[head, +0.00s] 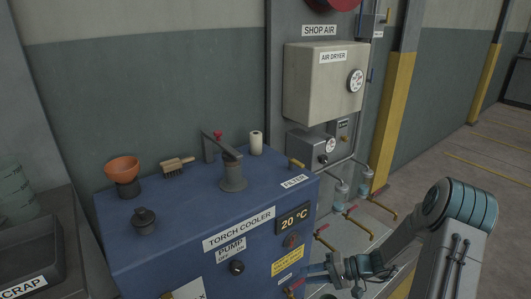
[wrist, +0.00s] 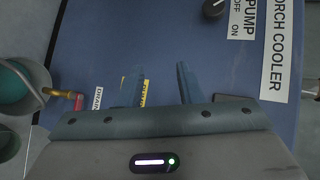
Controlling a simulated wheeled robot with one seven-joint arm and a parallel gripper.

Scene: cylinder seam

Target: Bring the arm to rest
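My arm (head: 459,204) reaches in from the right in the head view, bent at its elbow. My gripper (head: 308,275) is low in front of the blue torch cooler (head: 170,232), near its lower right front. In the wrist view my gripper's two fingers (wrist: 157,75) stand apart with nothing held between them. The cooler's blue panel and part of a yellow label show beyond the fingers. A red drain handle (wrist: 79,101) on a brass fitting is left of the fingers, apart from them in that view.
On the cooler stand an orange bowl (head: 123,169), a brush (head: 177,165), a white filter roll (head: 256,143) and a grey lever fitting (head: 232,178). Open floor (head: 490,160) lies at the right.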

